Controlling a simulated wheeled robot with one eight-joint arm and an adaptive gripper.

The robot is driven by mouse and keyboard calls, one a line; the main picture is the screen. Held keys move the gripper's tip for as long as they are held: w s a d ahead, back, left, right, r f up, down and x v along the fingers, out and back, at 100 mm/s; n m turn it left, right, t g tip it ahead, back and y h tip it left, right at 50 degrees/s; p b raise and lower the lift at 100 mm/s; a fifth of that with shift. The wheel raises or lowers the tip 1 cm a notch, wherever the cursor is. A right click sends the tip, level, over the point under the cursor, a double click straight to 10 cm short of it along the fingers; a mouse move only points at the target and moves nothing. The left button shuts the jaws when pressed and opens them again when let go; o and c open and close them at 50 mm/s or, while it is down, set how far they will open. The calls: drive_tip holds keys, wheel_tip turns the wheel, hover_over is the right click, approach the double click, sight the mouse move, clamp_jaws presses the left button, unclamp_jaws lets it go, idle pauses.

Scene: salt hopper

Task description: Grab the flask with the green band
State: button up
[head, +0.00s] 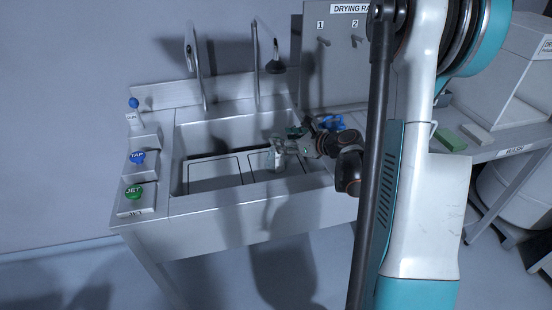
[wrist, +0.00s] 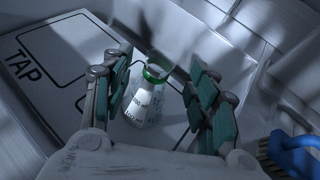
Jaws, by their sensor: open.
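The flask with the green band (wrist: 146,103) stands in the sink, seen between my fingers in the wrist view. It is clear glass with white markings and a green band around its neck. In the head view the flask (head: 275,157) is small and partly blurred against the sink floor. My gripper (wrist: 160,100) is open, with one green-padded finger on each side of the flask. I cannot tell whether either pad touches the glass. In the head view my gripper (head: 296,146) reaches into the sink from the right, close beside the flask.
The metal sink (head: 240,207) has outlined areas on its floor, one marked TAP (wrist: 22,64). A blue-handled brush (wrist: 292,155) lies at the right. Blue TAP (head: 137,157) and green JET (head: 134,192) knobs stand left of the sink. A drying rack panel (head: 338,75) rises behind.

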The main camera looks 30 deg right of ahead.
sight(275, 136)
drive_tip(key=b+x, duration=0.2)
drive_tip(key=x, duration=0.3)
clamp_jaws()
